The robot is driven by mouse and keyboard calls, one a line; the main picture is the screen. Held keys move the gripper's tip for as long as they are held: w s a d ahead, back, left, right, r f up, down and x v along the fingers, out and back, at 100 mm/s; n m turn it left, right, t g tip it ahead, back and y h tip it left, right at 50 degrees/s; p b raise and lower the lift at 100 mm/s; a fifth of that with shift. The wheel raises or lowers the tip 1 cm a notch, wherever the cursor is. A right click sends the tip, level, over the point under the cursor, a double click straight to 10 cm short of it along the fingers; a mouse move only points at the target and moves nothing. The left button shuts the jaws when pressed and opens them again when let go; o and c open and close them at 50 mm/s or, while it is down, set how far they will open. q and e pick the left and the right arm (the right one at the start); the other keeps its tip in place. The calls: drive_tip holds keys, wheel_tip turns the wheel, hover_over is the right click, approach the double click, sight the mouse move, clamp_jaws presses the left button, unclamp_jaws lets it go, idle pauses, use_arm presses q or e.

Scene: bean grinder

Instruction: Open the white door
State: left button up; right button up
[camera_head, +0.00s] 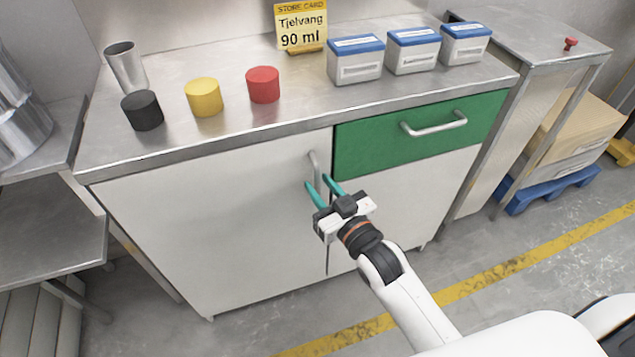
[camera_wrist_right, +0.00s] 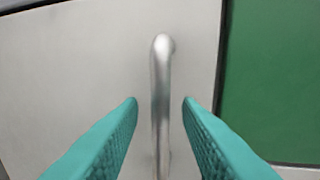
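The white door (camera_head: 215,215) is the left front panel of the cabinet and looks shut. Its vertical metal handle (camera_head: 314,165) is near the door's right edge, partly hidden by my gripper. My right gripper (camera_head: 319,187) is at the handle with its teal fingers apart. In the right wrist view the handle (camera_wrist_right: 161,95) stands between the two open fingers (camera_wrist_right: 160,103), with a gap on each side. My left gripper is not in view.
A green drawer (camera_head: 420,130) with a horizontal handle (camera_head: 434,125) is right of the door. The countertop (camera_head: 225,130) holds a metal cup (camera_head: 126,68), black, yellow and red cylinders, and blue-lidded boxes. Steel shelving (camera_head: 50,240) stands at the left. Floor in front is clear.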

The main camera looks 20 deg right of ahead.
drive_tip(key=shift+x, duration=1)
drive_tip(key=shift+c, duration=0.2)
clamp_jaws()
drive_tip(key=shift+s, duration=0.1)
